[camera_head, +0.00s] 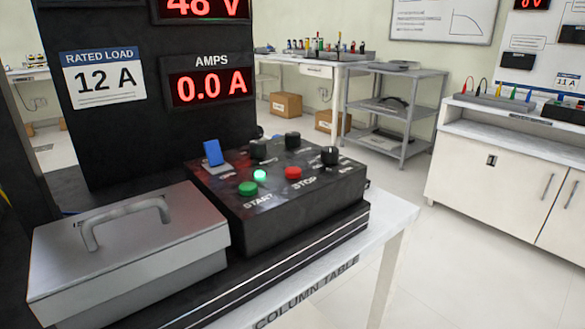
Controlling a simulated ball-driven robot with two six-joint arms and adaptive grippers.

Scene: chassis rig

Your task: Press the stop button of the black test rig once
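The black test rig (290,208) has a control box on a white table. Its red stop button (293,173) sits on the sloped top, right of the green start button (248,188), with printed STOP and START labels. A small green light (260,175) glows between them. A blue switch lever (213,152) stands upright at the back left. Several black knobs (330,155) are on the panel. The display (210,86) reads 0.0 A, with 48 V above it. Neither of my grippers is in view.
A grey metal box with a handle (130,250) stands left of the control box. The table (385,225) has a free strip at its right edge. A grey shelf cart (390,110), white cabinets (510,185) and a far bench (310,60) stand beyond. The floor between is clear.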

